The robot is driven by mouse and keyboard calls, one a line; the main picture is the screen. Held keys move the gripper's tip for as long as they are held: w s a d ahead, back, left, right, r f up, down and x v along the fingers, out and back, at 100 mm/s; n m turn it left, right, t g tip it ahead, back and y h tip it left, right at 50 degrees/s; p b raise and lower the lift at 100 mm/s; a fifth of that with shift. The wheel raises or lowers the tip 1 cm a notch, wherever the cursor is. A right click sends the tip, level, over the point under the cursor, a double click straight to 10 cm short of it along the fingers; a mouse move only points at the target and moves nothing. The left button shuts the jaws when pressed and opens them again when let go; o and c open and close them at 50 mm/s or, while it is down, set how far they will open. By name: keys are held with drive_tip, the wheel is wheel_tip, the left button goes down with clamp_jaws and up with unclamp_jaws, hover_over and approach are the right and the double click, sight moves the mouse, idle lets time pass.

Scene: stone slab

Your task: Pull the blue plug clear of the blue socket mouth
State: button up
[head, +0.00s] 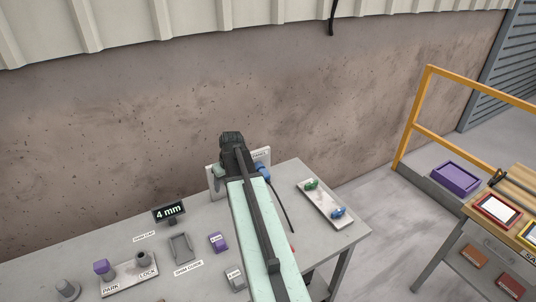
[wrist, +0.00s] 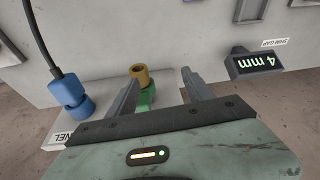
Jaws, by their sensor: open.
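The blue plug (wrist: 63,89), with a dark cable from its end, stands at the left of the wrist view. It meets the blue socket (wrist: 82,107), and I see no clear gap between them. The blue parts also show in the head view (head: 263,170), just right of my arm. My gripper (wrist: 159,80) is open, with its fingers to the right of the blue plug and nothing gripped. A green fitting with a brass-coloured end (wrist: 140,76) shows between and beyond the fingers, nearer the left one. In the head view my arm hides the fingertips.
The pale panel (head: 262,153) stands behind my arm. A white tray (head: 322,215) with green and blue pieces lies at right on the grey table. A 4 mm display (head: 168,212), a purple block (head: 218,241) and a PARK/LOCK plate (head: 130,282) are at left.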

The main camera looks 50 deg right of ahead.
drive_tip(key=m+t+h+p, duration=0.1)
approach(264, 171)
drive_tip(key=x, duration=0.2)
drive_tip(key=shift+w+f, duration=0.1)
drive_tip(key=shift+f, duration=0.15)
drive_tip(key=b+x, duration=0.7)
drive_tip(key=x, duration=0.1)
drive_tip(key=shift+f, duration=0.1)
clamp_jaws()
drive_tip(key=shift+s+a, duration=0.3)
drive_tip(key=shift+s, duration=0.6)
drive_tip(key=shift+s+a, duration=0.25)
drive_tip(key=shift+s, duration=0.65)
